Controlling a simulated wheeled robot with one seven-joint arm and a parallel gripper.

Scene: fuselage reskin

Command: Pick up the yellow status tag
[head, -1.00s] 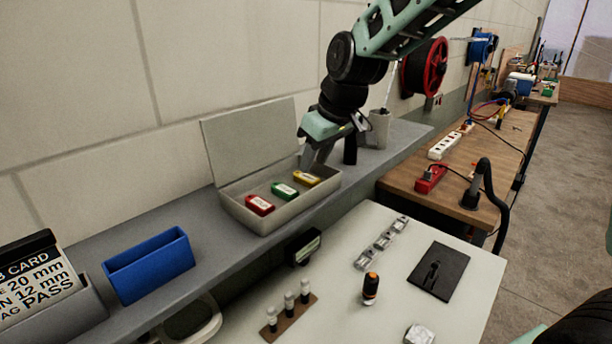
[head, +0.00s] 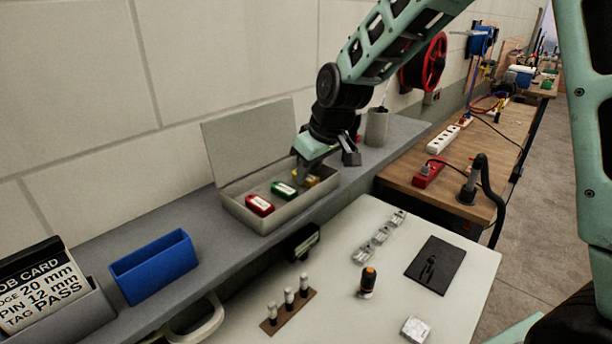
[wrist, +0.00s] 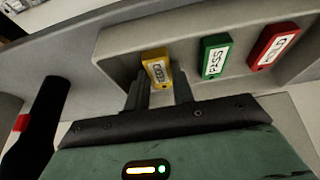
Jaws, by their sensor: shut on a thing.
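The yellow status tag (wrist: 156,66) lies in the open grey box, at the end of a row of tags. In the head view the yellow tag (head: 312,181) is partly hidden by my gripper (head: 304,182). In the wrist view my gripper (wrist: 160,88) has one finger on each side of the tag's near end and is shut on it. The tag appears to be still inside the box (head: 262,222); I cannot tell whether it touches the floor of the box.
A green tag (head: 284,190) and a red tag (head: 259,205) lie beside the yellow one. The box lid (head: 250,140) stands open against the wall. A grey cup (head: 377,126) stands right of the box. A blue bin (head: 153,266) stands on the shelf to the left.

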